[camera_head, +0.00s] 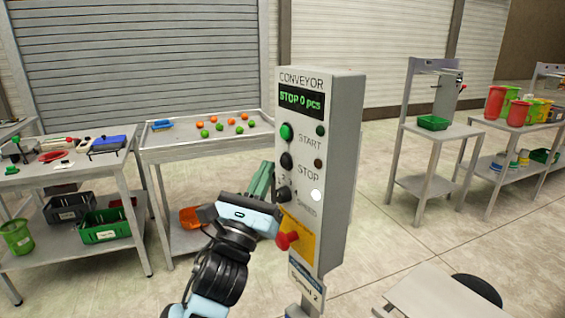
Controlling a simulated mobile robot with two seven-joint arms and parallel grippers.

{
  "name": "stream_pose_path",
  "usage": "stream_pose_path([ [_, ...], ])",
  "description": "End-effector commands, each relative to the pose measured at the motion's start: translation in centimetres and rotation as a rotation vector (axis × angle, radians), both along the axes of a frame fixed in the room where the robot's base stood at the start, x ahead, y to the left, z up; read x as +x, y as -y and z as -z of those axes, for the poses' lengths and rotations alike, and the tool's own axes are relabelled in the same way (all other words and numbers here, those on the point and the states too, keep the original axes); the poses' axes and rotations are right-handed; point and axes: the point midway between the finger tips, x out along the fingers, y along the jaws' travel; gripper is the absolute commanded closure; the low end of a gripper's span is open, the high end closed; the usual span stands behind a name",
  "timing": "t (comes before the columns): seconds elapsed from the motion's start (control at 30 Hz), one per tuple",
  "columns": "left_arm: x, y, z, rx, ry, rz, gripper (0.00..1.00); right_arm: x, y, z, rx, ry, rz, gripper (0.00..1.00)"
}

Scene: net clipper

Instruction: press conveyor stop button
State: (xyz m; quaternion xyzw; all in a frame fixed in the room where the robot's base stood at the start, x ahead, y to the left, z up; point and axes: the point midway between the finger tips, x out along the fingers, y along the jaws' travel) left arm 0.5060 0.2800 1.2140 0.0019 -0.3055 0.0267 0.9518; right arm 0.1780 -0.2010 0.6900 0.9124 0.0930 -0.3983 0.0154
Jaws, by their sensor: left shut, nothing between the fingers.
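A grey control box (345,160) headed CONVEYOR stands on a post in the middle. Its display (301,101) reads "STOP 0 pcs" in green. The green START button (287,132) is at the upper left of the panel. The black STOP button (286,161) is just below it. My left gripper (266,178) is shut and empty, its fingers pointing up at the left side of the box, a little left of and below the STOP button. I cannot tell whether the fingers touch the box. My right gripper is out of view.
Below STOP are a black speed knob (284,194) and a red mushroom button (287,241) on a yellow plate, close to my left wrist. A tray table (165,151) with orange and green balls stands behind left. A cluttered table (62,175) is far left; shelves stand right.

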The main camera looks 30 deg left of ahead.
Motion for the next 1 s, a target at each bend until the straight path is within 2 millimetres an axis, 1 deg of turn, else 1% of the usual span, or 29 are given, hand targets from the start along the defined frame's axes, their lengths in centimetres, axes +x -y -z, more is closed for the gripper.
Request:
stream_pose_path([
  [0.2,-1.7,-0.9,-0.2,0.003,0.003,-0.002,1.00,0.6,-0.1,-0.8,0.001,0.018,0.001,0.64],
  [0.5,-3.8,-2.0,-0.2,0.002,0.003,-0.001,1.00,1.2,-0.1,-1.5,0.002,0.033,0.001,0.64],
  [0.63,-4.2,-2.1,-0.1,0.001,0.002,0.001,1.00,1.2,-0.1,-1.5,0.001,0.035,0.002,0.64],
  [1.0,-4.1,-2.1,-0.1,0.000,0.001,0.000,1.00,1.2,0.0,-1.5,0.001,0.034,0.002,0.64],
])
